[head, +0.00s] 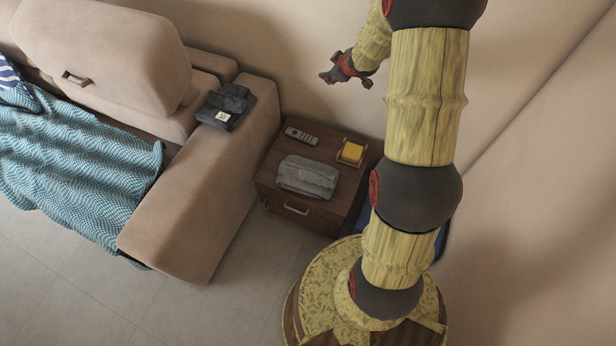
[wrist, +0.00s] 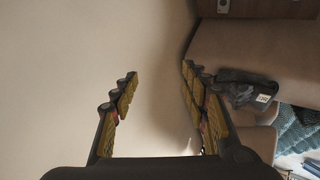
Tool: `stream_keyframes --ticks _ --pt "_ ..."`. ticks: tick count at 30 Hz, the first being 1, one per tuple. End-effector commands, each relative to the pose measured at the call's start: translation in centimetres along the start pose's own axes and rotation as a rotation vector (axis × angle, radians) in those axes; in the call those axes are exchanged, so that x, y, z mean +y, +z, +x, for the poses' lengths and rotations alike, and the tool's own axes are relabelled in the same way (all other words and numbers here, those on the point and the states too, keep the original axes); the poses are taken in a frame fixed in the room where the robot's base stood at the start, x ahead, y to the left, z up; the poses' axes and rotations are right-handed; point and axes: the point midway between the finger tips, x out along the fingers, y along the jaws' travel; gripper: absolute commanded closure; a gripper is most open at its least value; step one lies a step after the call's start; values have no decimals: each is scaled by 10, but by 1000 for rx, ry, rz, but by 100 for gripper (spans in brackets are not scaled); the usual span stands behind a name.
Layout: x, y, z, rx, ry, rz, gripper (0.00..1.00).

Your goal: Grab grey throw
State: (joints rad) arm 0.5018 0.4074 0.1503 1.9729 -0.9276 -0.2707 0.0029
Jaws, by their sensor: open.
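A folded grey cloth, which looks like the grey throw (head: 307,177), lies flat on top of the small dark wooden nightstand (head: 262,176) in the head view. I do not see it in the wrist view. My gripper (head: 340,74) is in the air by the wall, above and behind the nightstand in the picture, apart from the cloth. In the wrist view my gripper (wrist: 158,74) has its fingers spread, with nothing between them but wall behind.
A remote (head: 301,136) and a yellow item in a small holder (head: 351,152) share the nightstand top. Dark folded clothing (head: 226,106) with a white tag lies on the beige sofa's arm (head: 190,200). A teal patterned blanket (head: 75,165) covers the seat. Floor in front is clear.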

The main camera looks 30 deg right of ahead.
Motion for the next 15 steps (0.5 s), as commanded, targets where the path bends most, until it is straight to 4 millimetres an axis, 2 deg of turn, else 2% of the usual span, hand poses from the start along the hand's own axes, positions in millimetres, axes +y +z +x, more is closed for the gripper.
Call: stream_keyframes --ticks 1,6,11,15 --pt "-8 22 25 12 -33 -9 55" --pt "-41 76 86 101 -144 -43 55" --pt "-88 131 128 204 -264 -43 55" --pt "-143 179 150 306 -377 -17 55"
